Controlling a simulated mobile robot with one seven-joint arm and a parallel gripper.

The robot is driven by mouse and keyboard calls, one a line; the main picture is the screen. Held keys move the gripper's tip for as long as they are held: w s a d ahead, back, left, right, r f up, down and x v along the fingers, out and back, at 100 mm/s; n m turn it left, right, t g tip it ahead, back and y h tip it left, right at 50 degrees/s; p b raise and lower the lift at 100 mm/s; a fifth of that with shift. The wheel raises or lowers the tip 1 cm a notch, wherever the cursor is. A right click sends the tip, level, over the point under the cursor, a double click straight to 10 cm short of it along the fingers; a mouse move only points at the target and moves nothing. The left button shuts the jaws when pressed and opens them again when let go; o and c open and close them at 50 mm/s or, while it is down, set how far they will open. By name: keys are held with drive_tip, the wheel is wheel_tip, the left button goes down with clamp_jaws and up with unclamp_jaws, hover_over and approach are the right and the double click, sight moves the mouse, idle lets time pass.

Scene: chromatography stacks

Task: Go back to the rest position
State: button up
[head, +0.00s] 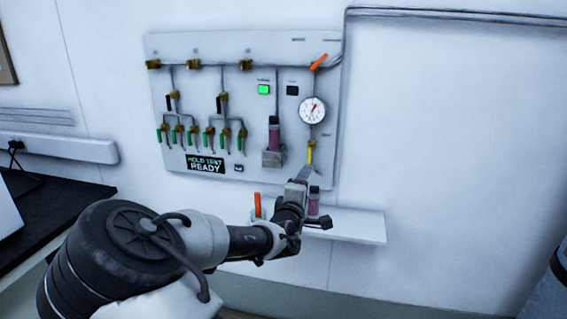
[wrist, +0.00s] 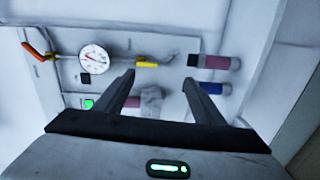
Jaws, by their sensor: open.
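My gripper (head: 300,184) is in front of the lower right of a wall panel (head: 240,45), above a small shelf. In the wrist view my gripper (wrist: 164,82) has its two fingers apart, with nothing held between them. The panel carries pipes, several valves, a round gauge (head: 312,110) and a yellow-handled valve (head: 310,152). The gauge (wrist: 93,58) and the yellow handle (wrist: 147,65) also show in the wrist view. A pink vial (head: 274,136) stands in a grey holder (head: 273,158) on the panel.
A white shelf (head: 360,226) juts from the wall behind my gripper. A pink vial (head: 314,204) stands on it, partly hidden. The wrist view shows two vials, one pink (wrist: 215,62) and one blue-capped (wrist: 213,89). A black bench (head: 60,215) is at left. The wall at right is clear.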

drive_tip(key=s+d+f+m+g+y, duration=0.3)
drive_tip(key=s+d+f+m+g, duration=0.2)
drive_tip(key=s+f+m+g, duration=0.3)
drive_tip(key=s+a+r+m+g+y, duration=0.15)
drive_tip(key=s+r, duration=0.35)
drive_tip(key=s, duration=0.5)
drive_tip(key=s+r+m, duration=0.2)
drive_tip(key=s+r, duration=0.3)
drive_tip(key=s, duration=0.6)
drive_tip(key=s+a+r+m+g+y, duration=0.15)
drive_tip(key=s+r, duration=0.25)
drive_tip(key=s, duration=0.6)
wheel_tip(320, 180, up, 19)
drive_tip(key=p, duration=1.9)
drive_tip(key=shift+d+r+t, duration=0.15)
drive_tip(key=shift+t, duration=0.15)
